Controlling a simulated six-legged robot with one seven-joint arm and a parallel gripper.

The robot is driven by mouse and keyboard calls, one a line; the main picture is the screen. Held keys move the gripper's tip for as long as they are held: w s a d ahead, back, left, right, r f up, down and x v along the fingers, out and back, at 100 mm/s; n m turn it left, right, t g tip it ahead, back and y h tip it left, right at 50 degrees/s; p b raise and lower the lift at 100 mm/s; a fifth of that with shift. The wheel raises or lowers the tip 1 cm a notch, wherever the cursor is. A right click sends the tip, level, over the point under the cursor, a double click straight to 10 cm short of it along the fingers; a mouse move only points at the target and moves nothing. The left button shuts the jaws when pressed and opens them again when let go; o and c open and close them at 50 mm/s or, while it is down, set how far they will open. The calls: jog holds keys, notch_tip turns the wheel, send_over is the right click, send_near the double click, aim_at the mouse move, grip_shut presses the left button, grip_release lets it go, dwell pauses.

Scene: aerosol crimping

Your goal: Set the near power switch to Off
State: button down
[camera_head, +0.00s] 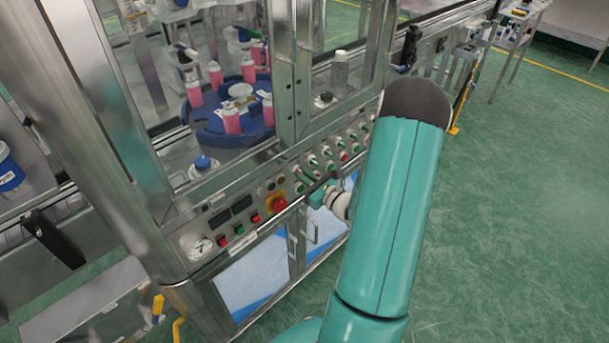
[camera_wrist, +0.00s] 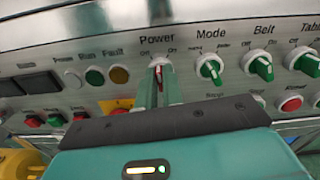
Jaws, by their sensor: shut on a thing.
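The power switch (camera_wrist: 160,63) sits on the steel control panel under the label "Power", with "Off" at its upper left and "On" at its upper right. My gripper (camera_wrist: 155,84) reaches up to it in the wrist view, its two fingers closed on the knob. A thin strip of red shows between the fingers; the rest of the knob is mostly hidden, and I cannot tell exactly which mark it points to. In the head view my gripper (camera_head: 312,187) is at the panel front, small and partly behind my arm.
The green Mode knob (camera_wrist: 209,65) and Belt knob (camera_wrist: 258,64) stand close to the right. Run and Fault lamps (camera_wrist: 119,75) are to the left. A red emergency button (camera_head: 276,203) sits lower on the panel. Green floor (camera_head: 510,200) to the right is clear.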

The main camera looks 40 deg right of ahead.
jog(key=shift+n, duration=2.3)
jog(key=shift+a, duration=0.1)
jog(key=c, duration=1.5)
grip_release()
jog(key=shift+c, duration=0.2)
jog(key=shift+s, duration=0.1)
jog(key=s, duration=1.3)
jog(key=shift+s+d, duration=0.2)
jog(key=shift+s, duration=0.15)
jog(key=shift+w, duration=0.1)
